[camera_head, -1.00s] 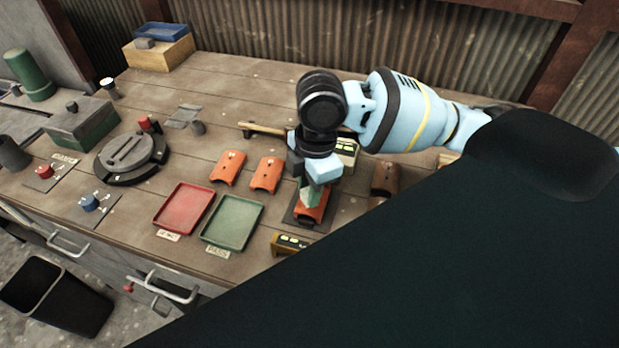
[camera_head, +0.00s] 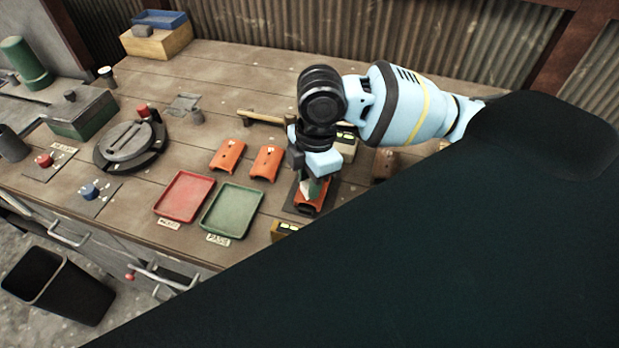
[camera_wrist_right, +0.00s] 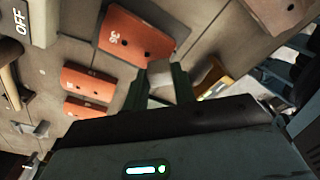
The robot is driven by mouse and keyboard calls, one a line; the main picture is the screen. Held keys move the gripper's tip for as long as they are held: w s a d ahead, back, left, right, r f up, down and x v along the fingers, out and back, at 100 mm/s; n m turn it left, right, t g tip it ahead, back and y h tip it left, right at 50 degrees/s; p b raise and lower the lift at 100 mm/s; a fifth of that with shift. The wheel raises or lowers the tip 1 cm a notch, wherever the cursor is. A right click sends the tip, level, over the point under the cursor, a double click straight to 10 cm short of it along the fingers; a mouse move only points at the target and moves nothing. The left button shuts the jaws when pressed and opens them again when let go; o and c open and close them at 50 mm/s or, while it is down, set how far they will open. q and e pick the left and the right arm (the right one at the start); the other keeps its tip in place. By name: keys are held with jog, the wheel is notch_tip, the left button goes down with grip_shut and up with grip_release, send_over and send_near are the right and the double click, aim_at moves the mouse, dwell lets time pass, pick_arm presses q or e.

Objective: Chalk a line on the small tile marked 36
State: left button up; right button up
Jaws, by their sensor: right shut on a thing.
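The orange tile marked 36 (camera_wrist_right: 132,36) lies on a dark plate (camera_head: 330,197) on the bench; the tile also shows in the head view (camera_head: 312,207), partly hidden by my gripper. My right gripper (camera_head: 313,186) is above this tile, pointing down. In the right wrist view its green fingers (camera_wrist_right: 160,86) are shut on a pale block, the chalk (camera_wrist_right: 160,70), which sticks out beside the tile's edge. I cannot tell whether the chalk touches the tile. No chalk line is visible on the part of the tile I see. My left gripper is not in view.
Two more orange tiles (camera_head: 227,155) (camera_head: 266,162) lie left of the gripper. A red tray (camera_head: 184,196) and a green tray (camera_head: 232,211) are nearer the front edge. A wooden-handled tool (camera_head: 262,119) lies behind. A round dark turntable (camera_head: 128,145) stands further left.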

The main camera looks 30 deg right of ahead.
jog(key=shift+f, duration=0.65)
dwell(0.6)
jog(key=shift+w+d, duration=0.15)
jog(key=shift+w+d, duration=0.4)
jog(key=shift+d, duration=0.05)
jog(key=shift+s+a, duration=0.1)
dwell(0.5)
jog(key=shift+s+a, duration=0.45)
jog(key=shift+a, duration=0.05)
jog(key=shift+f, duration=0.1)
jog(key=shift+w+d, duration=0.15)
jog(key=shift+d, duration=0.05)
jog(key=shift+w+d, duration=0.35)
jog(key=shift+d, duration=0.05)
dwell(0.4)
